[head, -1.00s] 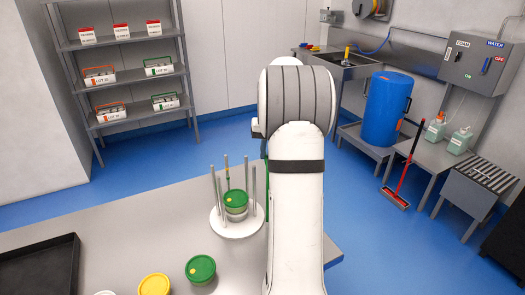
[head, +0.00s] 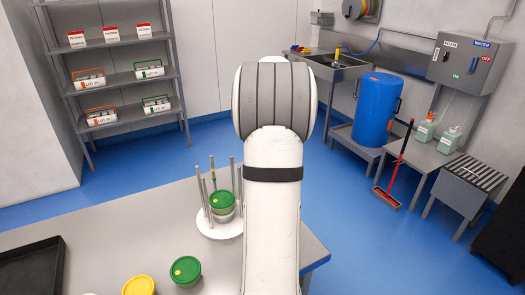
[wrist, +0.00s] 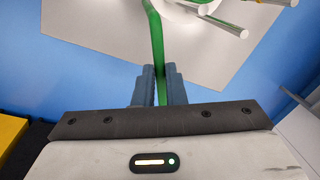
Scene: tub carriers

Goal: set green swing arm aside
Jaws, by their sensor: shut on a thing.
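The green swing arm (wrist: 154,40) is a thin green bar that shows in the wrist view. My gripper (wrist: 160,72) is shut on its near end, one finger on each side. Its far end runs up out of the picture, beside the tub carrier. The carrier has a round white base (head: 213,227) with upright grey posts on the table. A green-lidded tub (head: 222,203) stands among the posts. In the head view my arm hides my gripper and the swing arm.
A green-lidded tub (head: 186,270) and a yellow-lidded tub (head: 139,286) stand on the grey table (head: 120,235), near a black tray (head: 32,272). Blue floor lies beyond the table. A shelf rack (head: 122,77) stands at the back left, a blue drum (head: 376,110) at right.

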